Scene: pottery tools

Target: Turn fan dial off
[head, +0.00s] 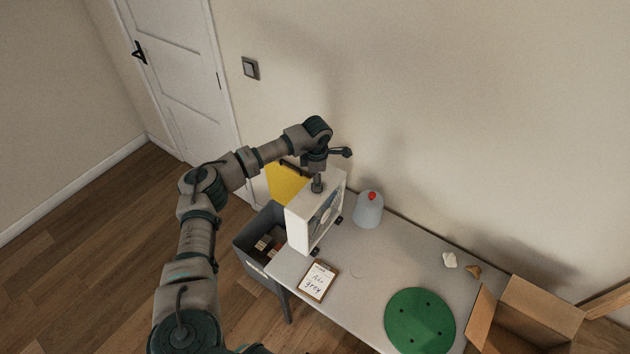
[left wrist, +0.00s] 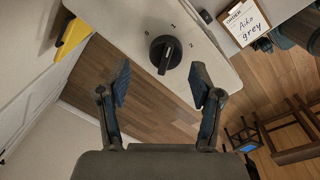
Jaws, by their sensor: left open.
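A white box fan (head: 299,226) stands upright at the left end of the table. On its white top panel, in the left wrist view, is a round black dial (left wrist: 157,49) with a raised ridge and small printed marks beside it. The ridge runs nearly up and down in that view, tilted slightly. My left gripper (head: 318,181) points down at the fan's top in the head view. In the left wrist view its two fingers (left wrist: 160,84) are spread wide, with the dial ahead between them and not gripped. My right gripper is not in view.
A clipboard (head: 317,282) lies beside the fan. A grey bin (head: 250,257) and a yellow panel (head: 284,184) are to its left. A blue-grey vessel with a red top (head: 368,210), a green disc (head: 420,318) and a cardboard box (head: 539,309) are to the right.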

